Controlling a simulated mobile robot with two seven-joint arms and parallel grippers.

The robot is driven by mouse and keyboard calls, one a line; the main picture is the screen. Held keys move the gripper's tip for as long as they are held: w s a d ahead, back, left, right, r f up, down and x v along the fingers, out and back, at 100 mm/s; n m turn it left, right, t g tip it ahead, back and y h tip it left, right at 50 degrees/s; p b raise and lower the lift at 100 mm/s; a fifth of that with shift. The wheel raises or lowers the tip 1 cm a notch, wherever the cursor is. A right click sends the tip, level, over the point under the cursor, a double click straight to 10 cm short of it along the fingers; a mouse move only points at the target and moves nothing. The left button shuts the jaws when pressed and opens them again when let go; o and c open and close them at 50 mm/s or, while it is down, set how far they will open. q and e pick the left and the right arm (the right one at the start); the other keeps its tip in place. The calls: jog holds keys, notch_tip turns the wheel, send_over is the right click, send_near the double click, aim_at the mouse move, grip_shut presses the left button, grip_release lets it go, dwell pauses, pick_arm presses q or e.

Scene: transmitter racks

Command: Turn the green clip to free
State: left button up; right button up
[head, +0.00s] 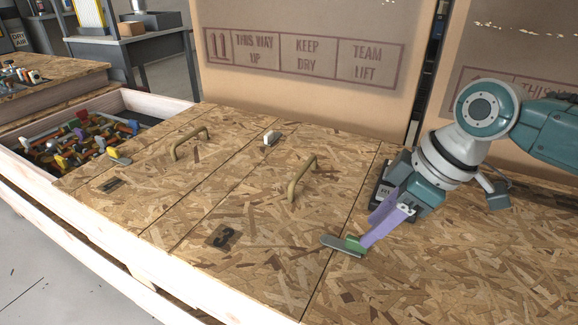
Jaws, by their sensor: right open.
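The green clip (342,246) lies across the seam at the right edge of a wooden lid (255,265). It has a grey bar pointing left and a green part at its right end. My right gripper (364,241), with purple fingers, reaches down from the right and its tips are at the green part. The fingers hide some of the clip, and I cannot tell whether they touch it. The right gripper is open. My left gripper is not in view.
The lids bear two tan handles (302,178) (188,143). An open crate (160,105) of mixed parts is at left. Large cardboard boxes (300,85) stand behind.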

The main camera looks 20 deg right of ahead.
aim_at(344, 241)
jog(key=b+x, duration=0.1)
jog(key=x, duration=0.3)
jog(key=shift+f+b, duration=0.15)
jog(key=shift+b, duration=0.15)
grip_shut()
dwell(0.3)
